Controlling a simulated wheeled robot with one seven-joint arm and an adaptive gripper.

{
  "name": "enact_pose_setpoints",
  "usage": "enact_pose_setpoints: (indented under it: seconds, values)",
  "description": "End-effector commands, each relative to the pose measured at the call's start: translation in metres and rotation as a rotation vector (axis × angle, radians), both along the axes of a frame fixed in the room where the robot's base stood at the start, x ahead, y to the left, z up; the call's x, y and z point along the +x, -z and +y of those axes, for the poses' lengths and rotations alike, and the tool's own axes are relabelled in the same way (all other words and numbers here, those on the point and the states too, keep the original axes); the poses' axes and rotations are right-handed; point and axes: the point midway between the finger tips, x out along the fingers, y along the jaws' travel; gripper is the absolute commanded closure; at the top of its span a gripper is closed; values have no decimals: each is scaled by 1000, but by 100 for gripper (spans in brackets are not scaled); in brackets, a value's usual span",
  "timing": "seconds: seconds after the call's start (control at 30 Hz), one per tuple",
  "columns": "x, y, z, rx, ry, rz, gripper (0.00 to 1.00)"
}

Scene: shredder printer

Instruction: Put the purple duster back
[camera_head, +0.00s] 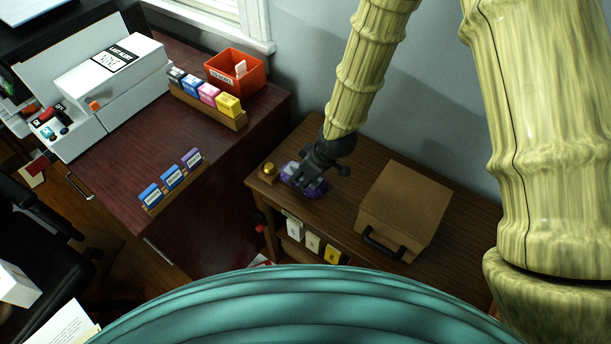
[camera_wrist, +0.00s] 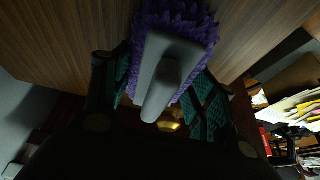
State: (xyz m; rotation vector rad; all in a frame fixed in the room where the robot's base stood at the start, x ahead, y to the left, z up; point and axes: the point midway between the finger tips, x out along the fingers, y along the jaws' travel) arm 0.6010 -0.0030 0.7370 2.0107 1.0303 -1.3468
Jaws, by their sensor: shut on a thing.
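The purple duster (camera_head: 304,178) is at the left end of the small brown table (camera_head: 335,205), beside a small brass knob-like object (camera_head: 269,169). My gripper (camera_head: 318,168) reaches down over it from above and is shut on it. In the wrist view the duster (camera_wrist: 205,28) shows purple bristles around a grey body and a grey handle (camera_wrist: 165,85). The handle lies between the gripper's dark fingers (camera_wrist: 160,90). The duster is at or very near the tabletop; I cannot tell whether it touches.
A brown box with a black handle (camera_head: 405,210) stands on the table to the right. Small boxes (camera_head: 312,242) sit on the shelf below. The dark red desk (camera_head: 130,150) at left holds a white printer (camera_head: 110,70), an orange bin (camera_head: 235,72) and racks of cartridges (camera_head: 205,100).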

Motion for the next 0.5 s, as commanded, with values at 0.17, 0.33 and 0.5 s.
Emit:
enact_pose_setpoints:
  seconds: [0.17, 0.33, 0.5]
  values:
    - [0, 1, -1, 0, 2, 1, 65]
    - [0, 2, -2, 0, 3, 0, 30]
    - [0, 2, -1, 0, 3, 0, 21]
